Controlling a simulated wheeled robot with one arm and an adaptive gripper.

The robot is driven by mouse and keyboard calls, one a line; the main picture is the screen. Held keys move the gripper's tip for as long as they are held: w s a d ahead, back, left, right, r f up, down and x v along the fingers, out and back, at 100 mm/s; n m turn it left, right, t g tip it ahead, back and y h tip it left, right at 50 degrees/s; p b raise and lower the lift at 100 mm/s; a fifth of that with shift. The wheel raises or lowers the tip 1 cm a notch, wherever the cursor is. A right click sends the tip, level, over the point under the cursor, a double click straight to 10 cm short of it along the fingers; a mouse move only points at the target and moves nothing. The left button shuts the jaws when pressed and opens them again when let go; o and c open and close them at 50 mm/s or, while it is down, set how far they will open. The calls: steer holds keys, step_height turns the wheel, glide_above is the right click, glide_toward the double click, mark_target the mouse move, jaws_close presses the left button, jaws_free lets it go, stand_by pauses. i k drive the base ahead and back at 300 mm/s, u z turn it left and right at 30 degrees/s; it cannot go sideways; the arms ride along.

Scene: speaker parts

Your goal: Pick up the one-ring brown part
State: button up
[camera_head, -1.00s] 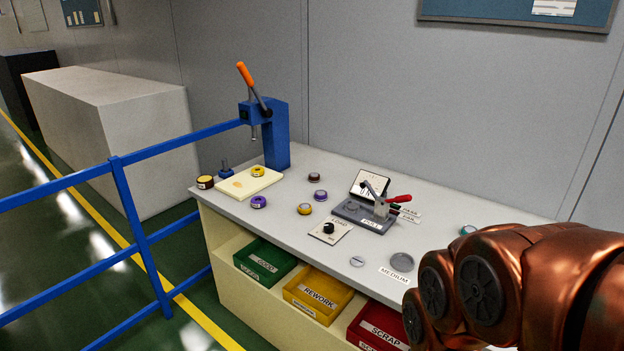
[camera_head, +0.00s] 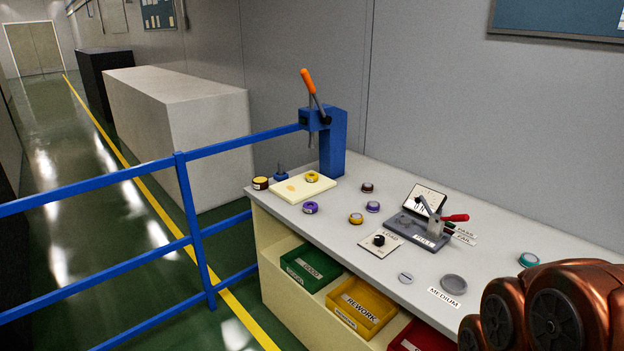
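A small dark brown round part (camera_head: 367,187) lies on the grey bench top (camera_head: 330,222), right of the blue press. A second brown part (camera_head: 260,183), with a yellowish band on its side, sits at the bench's left end beside the cream board. Both are too small here for me to count their rings. My copper-coloured arm fills the lower right corner. My gripper is out of view, so I cannot see its state.
Purple parts (camera_head: 310,208) and yellow parts (camera_head: 356,218) lie nearby. A blue press (camera_head: 333,140) stands behind the cream board (camera_head: 300,191). A toggle-clamp fixture (camera_head: 424,228) is at centre right. Green (camera_head: 310,268), yellow and red bins sit below. A blue railing (camera_head: 185,205) stands left.

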mark_target(367, 187)
steer(key=u, duration=0.45)
steer(key=i, duration=0.55)
steer(key=u, duration=0.95)
steer(key=i, duration=1.2)
steer(key=z, duration=0.7)
steer(key=i, duration=1.05)
steer(key=z, duration=0.95)
